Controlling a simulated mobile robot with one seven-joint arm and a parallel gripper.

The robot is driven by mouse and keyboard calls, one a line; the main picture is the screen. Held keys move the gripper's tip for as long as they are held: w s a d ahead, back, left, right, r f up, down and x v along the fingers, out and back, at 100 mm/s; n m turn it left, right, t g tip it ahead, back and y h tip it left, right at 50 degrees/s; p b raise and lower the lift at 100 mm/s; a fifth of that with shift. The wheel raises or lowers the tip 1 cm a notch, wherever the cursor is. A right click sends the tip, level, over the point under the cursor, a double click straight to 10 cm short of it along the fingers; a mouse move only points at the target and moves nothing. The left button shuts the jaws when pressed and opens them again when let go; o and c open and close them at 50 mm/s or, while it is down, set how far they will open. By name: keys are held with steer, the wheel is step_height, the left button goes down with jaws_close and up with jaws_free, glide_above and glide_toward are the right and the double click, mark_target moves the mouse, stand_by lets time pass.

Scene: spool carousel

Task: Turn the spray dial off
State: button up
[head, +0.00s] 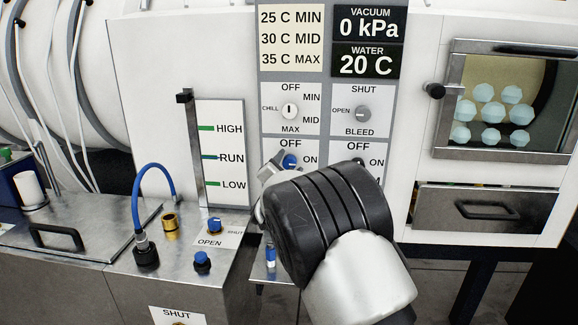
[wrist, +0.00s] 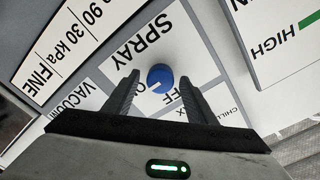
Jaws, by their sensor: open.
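The spray dial is a round blue knob (wrist: 160,76) on a white panel, beside the word SPRAY in the wrist view. A short white mark shows on its face, toward the bottom of that view. OFF lettering lies partly hidden beside the right finger. The dial also shows in the head view (head: 290,161), under OFF and left of ON, partly covered by my gripper. My gripper (wrist: 158,82) is open, with one finger on each side of the dial and a gap to each. I cannot tell how deep the fingers reach. In the head view my gripper (head: 273,166) is mostly behind my wrist.
A chill dial (head: 289,111) and a grey bleed dial (head: 363,113) sit just above on the panel. A level gauge (head: 219,156) stands at left. A blue hose (head: 155,172) and a small blue dial (head: 215,225) are on the lower left bench.

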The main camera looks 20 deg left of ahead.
steer(key=c, duration=1)
steer(key=shift+c, duration=0.2)
steer(key=shift+n, duration=0.3)
steer(key=n+p, duration=0.1)
steer(key=n, duration=0.2)
steer(key=shift+a+n, duration=0.1)
steer(key=shift+n, duration=0.3)
steer(key=n+p, duration=0.1)
steer(key=n, duration=0.3)
steer(key=shift+n, duration=0.3)
steer(key=n+p, duration=0.1)
steer(key=n, duration=0.3)
steer(key=shift+n+y, duration=0.3)
steer(key=shift+y, duration=0.1)
steer(key=shift+a+f+n+p, duration=0.1)
steer(key=shift+n+p, duration=0.4)
steer(key=shift+n, duration=1.9)
